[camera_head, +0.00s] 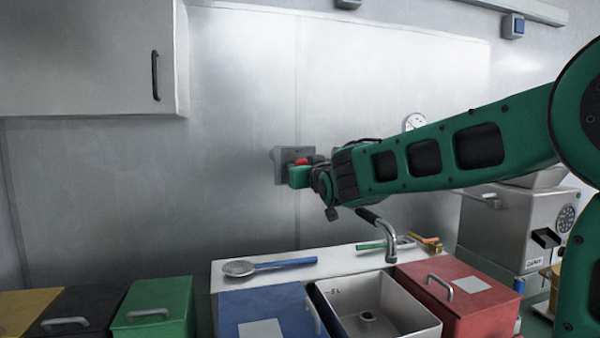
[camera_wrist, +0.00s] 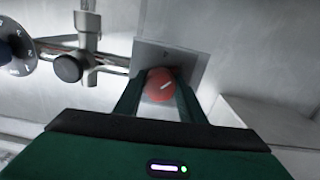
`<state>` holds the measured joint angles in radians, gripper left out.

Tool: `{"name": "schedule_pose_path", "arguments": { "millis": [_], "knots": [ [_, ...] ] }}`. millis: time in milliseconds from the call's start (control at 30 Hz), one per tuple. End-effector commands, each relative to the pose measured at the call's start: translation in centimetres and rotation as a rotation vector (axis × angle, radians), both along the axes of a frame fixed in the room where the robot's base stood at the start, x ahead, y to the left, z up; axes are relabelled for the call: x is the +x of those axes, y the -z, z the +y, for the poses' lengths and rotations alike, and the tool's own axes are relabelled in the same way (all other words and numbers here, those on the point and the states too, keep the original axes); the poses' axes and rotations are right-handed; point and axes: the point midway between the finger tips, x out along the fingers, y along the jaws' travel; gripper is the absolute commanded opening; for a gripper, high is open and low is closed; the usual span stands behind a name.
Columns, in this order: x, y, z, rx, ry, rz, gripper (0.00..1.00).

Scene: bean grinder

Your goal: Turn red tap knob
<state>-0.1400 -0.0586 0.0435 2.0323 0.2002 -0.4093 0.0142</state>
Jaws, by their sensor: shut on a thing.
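The red tap knob (camera_wrist: 161,86) sits on a grey square wall plate (camera_wrist: 190,52) in the wrist view, with a short white mark on its face. In the head view only a small red part of the knob (camera_head: 301,161) shows, in front of the grey plate (camera_head: 283,166) on the metal wall. My gripper (camera_wrist: 160,90) is around the knob, one finger on each side, and shut on it. In the head view my gripper (camera_head: 300,176) reaches the plate from the right and hides most of the knob.
A metal pipe with a dark round knob (camera_wrist: 68,68) and a dial (camera_wrist: 16,52) are left in the wrist view.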

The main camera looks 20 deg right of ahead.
Motion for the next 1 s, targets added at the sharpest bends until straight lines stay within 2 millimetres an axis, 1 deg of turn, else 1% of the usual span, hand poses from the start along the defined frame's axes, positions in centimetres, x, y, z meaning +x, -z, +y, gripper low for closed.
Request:
{"name": "schedule_pose_path", "arguments": {
  "millis": [33,200,233,300,567,667,767,833,1000],
  "knots": [
    [0.0,0.8,0.1,-0.001,-0.001,0.016,0.14],
    [0.0,0.8,0.1,-0.001,-0.001,0.016,0.14],
    [0.0,0.8,0.1,-0.001,-0.001,0.017,0.41],
    [0.0,0.7,0.1,0.000,-0.001,0.014,0.55],
    [0.0,0.3,0.0,0.001,-0.001,0.006,0.55],
    [-0.3,0.2,0.0,0.001,-0.001,0.004,0.55],
    [-1.2,0.1,0.0,0.001,-0.001,0.003,0.55],
    [-2.2,0.1,0.1,0.001,-0.001,0.003,0.55],
    [-5.3,0.2,0.0,0.001,-0.002,0.004,0.55]
  ]
}}
